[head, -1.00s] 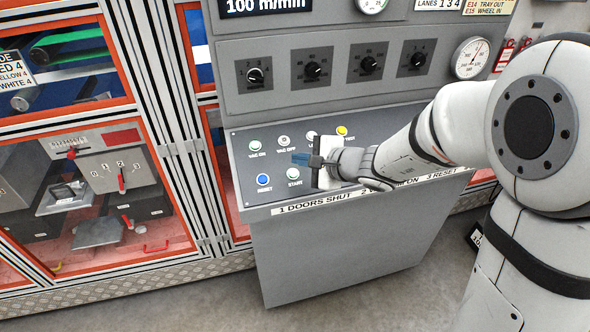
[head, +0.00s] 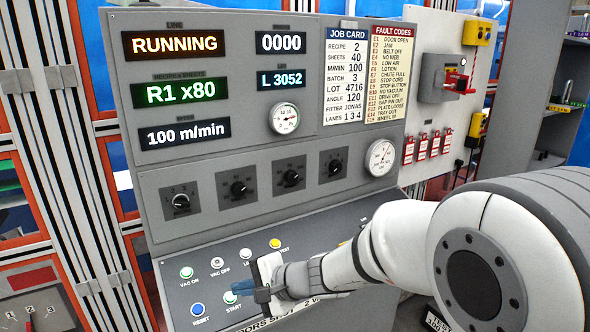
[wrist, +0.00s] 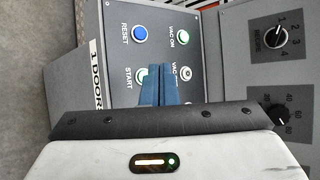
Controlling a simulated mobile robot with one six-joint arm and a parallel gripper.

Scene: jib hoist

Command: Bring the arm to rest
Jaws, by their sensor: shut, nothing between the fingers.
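My gripper (head: 241,287) is shut and empty, with its blue fingertips together. It is in front of the sloping button panel (head: 215,252) of the grey console, close to the green-lit START button (head: 230,297). In the wrist view the blue fingers (wrist: 154,84) reach over the panel between START (wrist: 139,77) and the VAC buttons. I cannot tell whether they touch the panel. My arm comes in from the right and hides part of the panel's right side.
The upper console (head: 232,130) shows RUNNING, R1 x80 and 100 m/min. A row of dials (head: 238,189) sits above the buttons. Red padlocks (head: 421,149) hang on a board at right. Framed machine doors (head: 82,150) stand at left. Grey floor shows in the wrist view (wrist: 25,90).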

